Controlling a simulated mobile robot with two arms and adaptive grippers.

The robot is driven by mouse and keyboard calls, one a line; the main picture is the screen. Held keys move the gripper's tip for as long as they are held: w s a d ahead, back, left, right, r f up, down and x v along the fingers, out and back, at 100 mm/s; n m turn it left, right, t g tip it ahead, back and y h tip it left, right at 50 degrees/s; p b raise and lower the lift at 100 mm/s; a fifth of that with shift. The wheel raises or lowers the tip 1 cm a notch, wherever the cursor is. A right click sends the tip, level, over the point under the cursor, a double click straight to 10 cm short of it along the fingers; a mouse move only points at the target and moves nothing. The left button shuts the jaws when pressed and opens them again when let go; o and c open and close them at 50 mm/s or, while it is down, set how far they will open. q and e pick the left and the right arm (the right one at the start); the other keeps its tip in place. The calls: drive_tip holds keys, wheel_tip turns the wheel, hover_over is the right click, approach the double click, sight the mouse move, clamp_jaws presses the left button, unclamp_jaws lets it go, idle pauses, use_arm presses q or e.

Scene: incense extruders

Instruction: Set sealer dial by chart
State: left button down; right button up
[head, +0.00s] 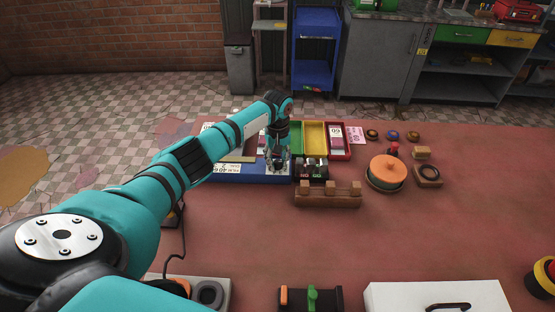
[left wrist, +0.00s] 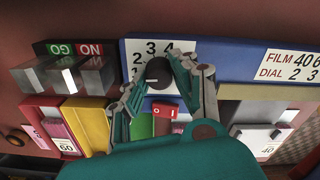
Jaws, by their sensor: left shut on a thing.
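The sealer is a long blue unit (head: 250,178), also in the left wrist view (left wrist: 232,62). Its black dial knob (left wrist: 158,72) sits on a white face (left wrist: 132,50) with numbers; 1, 2, 3 and 4 show. A small pale mark shows on the knob's left side; I cannot tell exactly which number it meets. My left gripper (head: 277,163) is shut on the knob, one finger on each side. The chart (left wrist: 290,65), a white label reading FILM and DIAL, is on the blue front, partly cut off; it also shows in the head view (head: 226,167). My right gripper is out of view.
Clear-covered switches (left wrist: 75,76) stand beside the dial. Yellow (head: 314,137) and red (head: 348,153) bins are behind. A wooden rack (head: 327,200) stands in front. An orange-topped round pot (head: 387,171) is to the right.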

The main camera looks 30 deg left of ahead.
use_arm(q)
drive_tip(key=m+p, duration=0.1)
drive_tip(key=m, duration=0.2)
drive_tip(key=shift+r, duration=0.1)
drive_tip(key=m, duration=0.4)
drive_tip(key=shift+d, duration=0.1)
drive_tip(key=m, duration=0.3)
drive_tip(key=shift+w+m+p, duration=0.1)
drive_tip(key=shift+m+p, duration=0.2)
drive_tip(key=shift+p, duration=0.05)
drive_tip(key=shift+m, duration=1.9)
drive_tip(key=c, duration=1)
unclamp_jaws()
drive_tip(key=shift+c, duration=0.2)
